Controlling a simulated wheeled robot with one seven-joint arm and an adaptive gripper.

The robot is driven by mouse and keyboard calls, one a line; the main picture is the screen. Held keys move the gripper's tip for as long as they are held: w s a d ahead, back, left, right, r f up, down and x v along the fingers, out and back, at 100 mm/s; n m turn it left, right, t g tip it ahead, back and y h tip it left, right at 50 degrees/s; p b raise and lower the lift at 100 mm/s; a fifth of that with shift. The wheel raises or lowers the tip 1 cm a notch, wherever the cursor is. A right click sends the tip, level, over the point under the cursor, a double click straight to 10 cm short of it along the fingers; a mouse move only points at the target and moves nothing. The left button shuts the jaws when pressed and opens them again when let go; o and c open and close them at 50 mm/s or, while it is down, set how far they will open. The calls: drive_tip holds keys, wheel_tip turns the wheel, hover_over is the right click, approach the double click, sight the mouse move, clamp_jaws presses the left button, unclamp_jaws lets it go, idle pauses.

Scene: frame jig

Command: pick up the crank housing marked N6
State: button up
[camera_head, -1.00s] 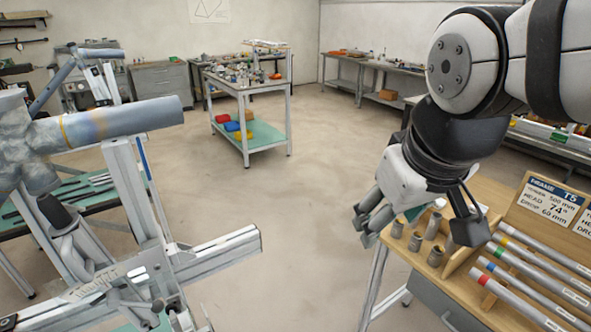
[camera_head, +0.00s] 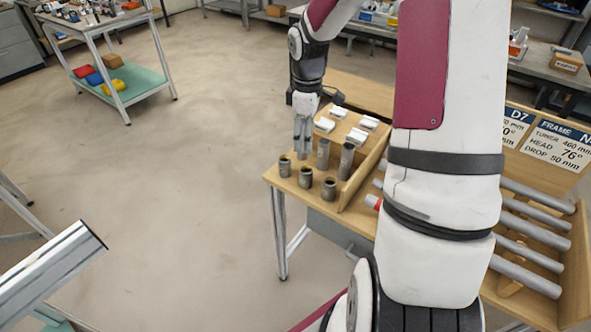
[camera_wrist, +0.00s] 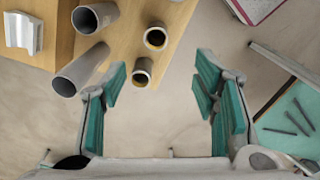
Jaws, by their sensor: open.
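Crank housings are likely among the short and tall grey metal tubes standing at the wooden bench's near left end; I can read no N6 mark on any. Short tubes stand at the left (camera_head: 285,167), middle (camera_head: 306,177) and right (camera_head: 328,189) of the front row. Taller tubes (camera_head: 323,152) (camera_head: 347,160) stand behind. My gripper (camera_head: 302,152) points down beside them. Two short tubes (camera_wrist: 155,38) (camera_wrist: 143,71) and two longer ones (camera_wrist: 97,16) (camera_wrist: 80,70) lie ahead and left.
White blocks (camera_head: 367,122) sit on the bench (camera_head: 362,92) behind the tubes. Long tubes (camera_head: 536,206) lie in a rack at right, below a sign (camera_head: 557,147) reading FRAME N, cut off. My arm hides the bench's middle. Floor left of the bench is clear; a cart (camera_head: 150,75) stands farther back.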

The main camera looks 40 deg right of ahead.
drive_tip(key=f, duration=0.1)
hover_over(306, 172)
drive_tip(key=s+a, duration=0.1)
drive_tip(key=s, duration=0.1)
wheel_tip(306, 172, down, 8)
drive_tip(key=shift+w+f, duration=0.2)
drive_tip(key=shift+f, duration=1.2)
drive_tip(key=shift+w+f, duration=0.15)
drive_tip(key=shift+f, duration=1.2)
drive_tip(key=shift+c, duration=0.2)
clamp_jaws()
